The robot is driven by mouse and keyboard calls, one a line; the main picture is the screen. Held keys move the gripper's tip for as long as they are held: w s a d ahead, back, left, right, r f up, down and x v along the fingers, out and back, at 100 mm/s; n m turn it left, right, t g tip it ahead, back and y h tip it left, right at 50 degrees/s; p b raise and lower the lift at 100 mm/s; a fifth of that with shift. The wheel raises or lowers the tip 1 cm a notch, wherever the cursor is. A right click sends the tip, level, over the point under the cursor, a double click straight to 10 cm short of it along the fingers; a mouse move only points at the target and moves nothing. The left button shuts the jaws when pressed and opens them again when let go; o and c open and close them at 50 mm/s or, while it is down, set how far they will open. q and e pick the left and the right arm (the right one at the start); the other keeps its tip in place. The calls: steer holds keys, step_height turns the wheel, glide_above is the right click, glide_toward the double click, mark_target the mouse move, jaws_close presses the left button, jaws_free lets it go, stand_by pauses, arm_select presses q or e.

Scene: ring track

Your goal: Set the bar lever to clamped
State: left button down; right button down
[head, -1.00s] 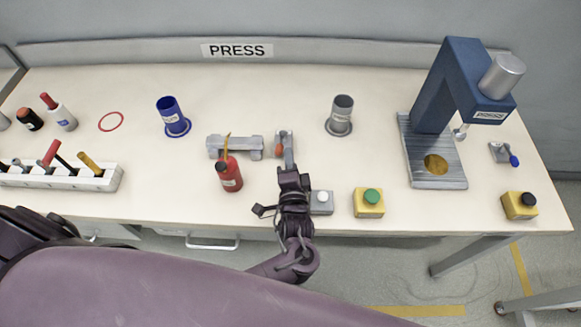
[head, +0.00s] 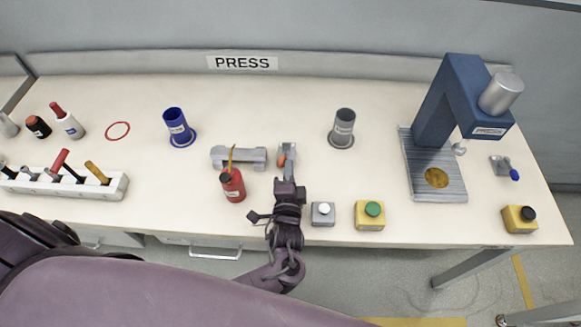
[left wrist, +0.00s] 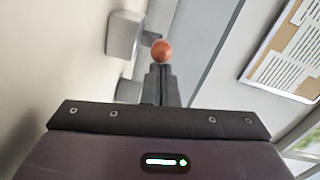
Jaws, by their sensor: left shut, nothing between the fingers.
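A small grey lever with an orange-red knob (head: 282,160), which I take to be the bar lever, stands on the bench beside a grey block-shaped fixture (head: 238,158). My left gripper (head: 287,184) is just in front of the lever, on its near side. Its fingers are shut and empty. In the left wrist view the orange knob (left wrist: 162,50) shows just beyond the tips of the shut fingers (left wrist: 161,70); whether they touch cannot be told. The lever's base is partly hidden by my gripper. My right gripper is not in view.
A red bottle (head: 232,185) stands left of my gripper. A grey box with a white button (head: 323,212) and a yellow box with a green button (head: 370,214) are close on the right. A grey cup (head: 342,128) stands behind; the blue press (head: 447,100) is far right.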

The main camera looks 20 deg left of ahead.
mark_target(279, 164)
arm_select(q)
steer(key=shift+a, duration=0.1)
steer(key=shift+s+a+r+m+t+h+p, duration=0.1)
steer(key=shift+s+a+m+t+h+p, duration=0.05)
steer(key=shift+a+m+h+p, duration=0.3)
steer(key=shift+s+a+r+m+t+h+p, duration=0.1)
steer(key=shift+a+m+t+h+p, duration=0.1)
steer(key=shift+m+h+p, duration=0.35)
steer(key=h+p, duration=0.1)
steer(key=a+m+h, duration=0.1)
steer(key=h, duration=0.1)
steer(key=shift+s+a+f+m+p, duration=0.1)
steer(key=shift+s+a+m+p, duration=0.05)
steer(key=shift+a+m+p, duration=0.15)
steer(key=shift+a+f+p, duration=0.1)
steer(key=shift+a+p, duration=0.3)
steer(key=shift+a, duration=1.05)
steer(key=shift+w, duration=0.2)
steer(key=shift+s, duration=0.1)
steer(key=shift+s+f, duration=0.1)
steer(key=shift+s, duration=0.3)
steer(key=s, duration=0.2)
steer(key=s+b, duration=0.1)
steer(key=s, duration=0.4)
steer(key=shift+r+b, duration=0.25)
steer(key=shift+b, duration=0.05)
